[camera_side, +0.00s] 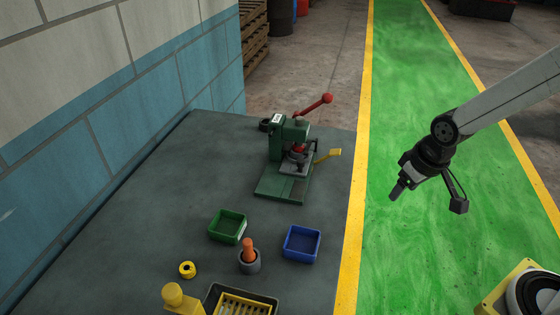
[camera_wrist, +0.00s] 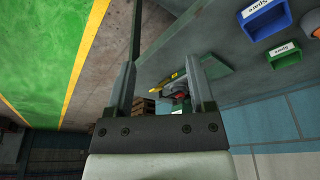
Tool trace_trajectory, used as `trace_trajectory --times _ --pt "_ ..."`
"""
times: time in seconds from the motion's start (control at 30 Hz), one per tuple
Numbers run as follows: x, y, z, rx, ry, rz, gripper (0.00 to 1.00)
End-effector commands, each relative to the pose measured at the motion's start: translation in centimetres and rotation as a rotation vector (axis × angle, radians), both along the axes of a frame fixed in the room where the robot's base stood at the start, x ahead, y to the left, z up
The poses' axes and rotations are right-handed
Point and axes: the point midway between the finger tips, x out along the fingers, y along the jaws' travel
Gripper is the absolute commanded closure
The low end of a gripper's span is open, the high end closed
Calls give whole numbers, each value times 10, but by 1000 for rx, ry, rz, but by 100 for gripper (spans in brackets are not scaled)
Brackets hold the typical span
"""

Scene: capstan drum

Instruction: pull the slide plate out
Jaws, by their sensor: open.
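The green press (camera_side: 276,152) stands on the dark bench, with a red-knobbed lever raised to the right. A grey plate (camera_side: 290,170), which looks like the slide plate, sits low in the press. A yellow handle (camera_side: 329,155) sticks out to the right at about the plate's level; its joint to the plate is too small to tell. My gripper (camera_side: 397,191) is open and empty, right of the press and apart from it, over the green walkway. In the wrist view, my fingers (camera_wrist: 161,75) stand apart, and the yellow handle (camera_wrist: 166,84) and part of the press show between them.
Space between my gripper and the press looks clear.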

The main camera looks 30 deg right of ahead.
Motion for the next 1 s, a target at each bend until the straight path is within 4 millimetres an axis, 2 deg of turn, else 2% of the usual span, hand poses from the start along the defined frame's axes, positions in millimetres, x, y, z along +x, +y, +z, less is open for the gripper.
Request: trace_trajectory --times 0.37,0.7,0.8,1.0 --pt "109 18 -1 -3 -53 2 31" --pt "204 44 -16 -2 -108 3 31" --pt "226 51 -22 -1 -124 2 31" --pt "252 61 -30 0 -142 -1 31"
